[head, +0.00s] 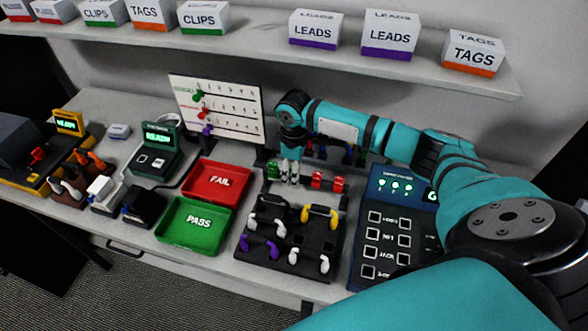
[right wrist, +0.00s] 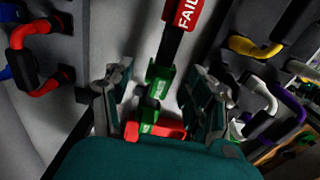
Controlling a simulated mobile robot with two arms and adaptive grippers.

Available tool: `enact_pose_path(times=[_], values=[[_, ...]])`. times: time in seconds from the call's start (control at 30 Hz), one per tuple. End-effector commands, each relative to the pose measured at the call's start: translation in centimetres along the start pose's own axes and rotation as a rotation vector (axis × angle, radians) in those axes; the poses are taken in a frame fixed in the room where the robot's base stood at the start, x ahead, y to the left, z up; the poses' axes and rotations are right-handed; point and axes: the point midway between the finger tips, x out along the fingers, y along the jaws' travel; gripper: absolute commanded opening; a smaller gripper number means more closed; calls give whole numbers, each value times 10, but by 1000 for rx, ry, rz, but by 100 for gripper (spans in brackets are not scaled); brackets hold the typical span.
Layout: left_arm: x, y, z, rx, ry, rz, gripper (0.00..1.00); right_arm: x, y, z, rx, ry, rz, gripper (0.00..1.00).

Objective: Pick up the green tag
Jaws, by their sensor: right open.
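Green tags with pale lettering show in the right wrist view, one (right wrist: 158,72) farther up and another (right wrist: 149,112) below it. They lie between the two spread fingers of my right gripper (right wrist: 152,78). In the head view, my right gripper (head: 289,178) points down over the tag rack, with a green tag (head: 273,168) just to its left. The gripper is open and seems empty; contact with a tag cannot be told. My left gripper is not in view.
Red tags (head: 316,180) sit right of the gripper. In front is a black rack (head: 290,237) with coloured cable leads. The red FAIL tray (head: 216,181) and green PASS tray (head: 187,226) stand left. A blue button panel (head: 390,220) stands right. A board (head: 218,108) stands behind.

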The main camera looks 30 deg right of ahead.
Motion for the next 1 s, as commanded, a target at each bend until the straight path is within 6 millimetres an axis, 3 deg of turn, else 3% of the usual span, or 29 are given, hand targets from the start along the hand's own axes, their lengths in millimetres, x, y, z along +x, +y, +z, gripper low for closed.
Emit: enact_pose_path(times=[0.27,0.6,0.87,1.0], values=[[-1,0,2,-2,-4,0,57,5,0,0,0,0,1,57],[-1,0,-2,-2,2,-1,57,5,0,0,0,0,0,14],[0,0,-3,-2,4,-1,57,4,0,0,0,1,1,14],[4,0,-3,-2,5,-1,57,-8,1,-1,0,3,2,14]])
